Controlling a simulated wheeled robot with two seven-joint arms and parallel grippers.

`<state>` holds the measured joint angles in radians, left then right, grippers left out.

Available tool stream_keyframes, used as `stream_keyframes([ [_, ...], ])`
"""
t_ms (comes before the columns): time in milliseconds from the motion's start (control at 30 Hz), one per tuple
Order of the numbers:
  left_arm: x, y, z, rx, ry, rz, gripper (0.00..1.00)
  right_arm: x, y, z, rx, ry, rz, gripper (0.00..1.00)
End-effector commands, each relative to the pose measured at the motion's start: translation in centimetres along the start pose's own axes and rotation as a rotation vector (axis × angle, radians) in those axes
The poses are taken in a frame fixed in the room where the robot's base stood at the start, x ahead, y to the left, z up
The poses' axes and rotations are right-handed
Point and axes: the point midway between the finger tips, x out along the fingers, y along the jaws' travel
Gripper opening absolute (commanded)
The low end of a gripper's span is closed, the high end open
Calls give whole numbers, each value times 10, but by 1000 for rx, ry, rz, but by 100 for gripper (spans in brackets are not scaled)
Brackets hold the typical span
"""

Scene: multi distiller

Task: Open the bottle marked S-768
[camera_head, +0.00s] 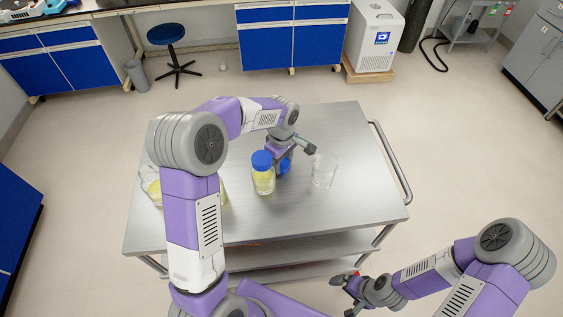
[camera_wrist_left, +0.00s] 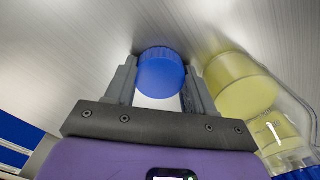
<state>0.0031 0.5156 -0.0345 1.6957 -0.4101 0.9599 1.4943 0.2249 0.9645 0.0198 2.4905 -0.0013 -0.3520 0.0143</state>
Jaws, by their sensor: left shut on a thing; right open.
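My left gripper (camera_head: 284,160) is over the middle of the steel cart, shut on a blue cap (camera_wrist_left: 160,72), which sits between its fingers in the left wrist view. I cannot tell whether this cap is on a bottle. A glass bottle (camera_head: 263,183) with pale yellow liquid and its own blue cap (camera_head: 262,160) stands upright right beside the gripper. A yellow-filled vessel (camera_wrist_left: 240,82) shows right of the fingers in the wrist view. No S-768 marking is readable. My right gripper (camera_head: 352,290) is open and empty, low in front of the cart.
The steel cart (camera_head: 345,125) has a rail handle (camera_head: 392,165) on its right. An empty clear beaker (camera_head: 325,171) stands right of the bottle. Glassware with yellow liquid (camera_head: 152,186) at the left is partly hidden by my left arm. The cart's right side is clear.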

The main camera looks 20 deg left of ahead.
Motion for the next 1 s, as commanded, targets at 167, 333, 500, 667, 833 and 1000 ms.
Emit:
stream_keyframes([
  [167,0,0,0,0,0,0,17,0,0,0,0,0,0,100],
  [333,2,0,0,0,0,0,63,2,1,0,0,0,0,100],
  [500,2,0,0,0,0,0,64,1,0,0,0,0,0,100],
  [667,0,0,0,0,0,0,64,0,0,0,0,0,0,100],
  [833,-21,1,0,0,2,3,64,-6,-2,0,0,0,0,100],
  [1000,-59,1,0,0,2,5,64,-16,-6,1,0,0,0,100],
])
